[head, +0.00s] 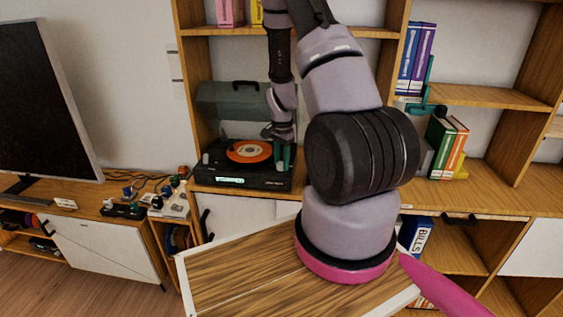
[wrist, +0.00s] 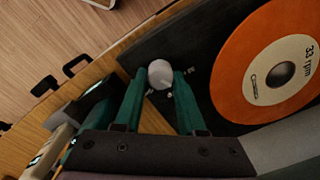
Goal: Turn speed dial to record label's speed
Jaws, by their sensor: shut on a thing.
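The black turntable (head: 262,182) sits on the wooden shelf unit, its grey-green lid raised behind it. An orange record (head: 249,151) lies on it. In the wrist view the label of the record (wrist: 272,75) reads "33 rpm". The light grey speed dial (wrist: 160,73) is a round knob near the deck's edge, with small white marks beside it. My gripper (head: 284,156) is at the right side of the turntable, pointing down. Its teal fingers are shut on the dial, one on each side. The dial's pointer and setting cannot be made out.
A wooden board with white edges (head: 228,267) is in front of the shelves. A TV (head: 45,100) stands at left, with small items and cables on the low cabinet (head: 98,245). Binders (head: 446,145) stand on the right shelves. The shelf uprights flank the turntable closely.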

